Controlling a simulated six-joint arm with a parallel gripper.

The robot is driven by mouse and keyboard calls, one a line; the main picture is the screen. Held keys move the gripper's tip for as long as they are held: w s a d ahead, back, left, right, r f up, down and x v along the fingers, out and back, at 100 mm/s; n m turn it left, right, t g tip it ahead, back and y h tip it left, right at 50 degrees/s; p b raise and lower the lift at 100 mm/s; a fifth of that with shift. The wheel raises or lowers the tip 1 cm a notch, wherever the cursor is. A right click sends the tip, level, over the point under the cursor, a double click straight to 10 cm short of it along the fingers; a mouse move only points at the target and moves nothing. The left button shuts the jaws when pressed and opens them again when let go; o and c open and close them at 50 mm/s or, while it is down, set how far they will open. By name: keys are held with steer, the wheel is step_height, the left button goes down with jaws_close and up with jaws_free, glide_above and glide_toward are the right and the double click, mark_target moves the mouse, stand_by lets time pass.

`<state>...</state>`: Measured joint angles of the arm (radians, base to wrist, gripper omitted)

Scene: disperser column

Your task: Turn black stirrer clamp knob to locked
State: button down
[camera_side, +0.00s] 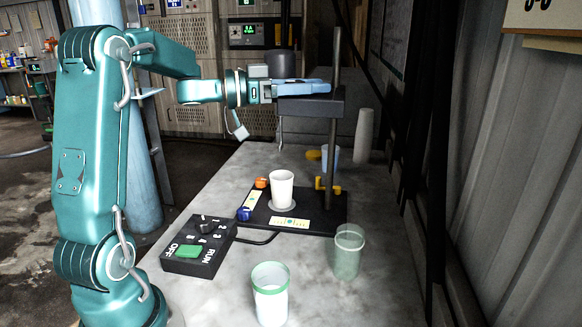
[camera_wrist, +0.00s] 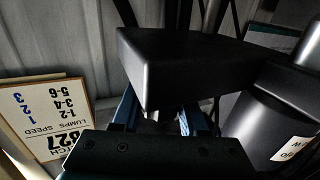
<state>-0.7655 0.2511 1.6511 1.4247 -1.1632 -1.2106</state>
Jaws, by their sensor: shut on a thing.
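My teal arm reaches in from the left in the side view, with my blue gripper (camera_side: 322,87) at the black clamp block (camera_side: 312,106) on the upright post (camera_side: 334,140). In the wrist view my gripper (camera_wrist: 158,112) has a blue finger on either side of a small, shaded part just beyond the black block (camera_wrist: 185,65). That part appears to be the clamp knob; it is mostly hidden, and its locked or unlocked position cannot be read. The dark stirrer motor (camera_side: 281,66) stands behind my gripper and shows at right in the wrist view (camera_wrist: 268,130).
Below, a white cup (camera_side: 281,188) stands on the black base (camera_side: 315,212). A control box (camera_side: 199,246) with a green button is in front. A placard (camera_wrist: 45,115) shows at left in the wrist view.

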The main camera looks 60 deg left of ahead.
steer(key=shift+c, duration=2.2)
jaws_free()
steer(key=shift+r, duration=0.1)
steer(key=shift+v, duration=2.55)
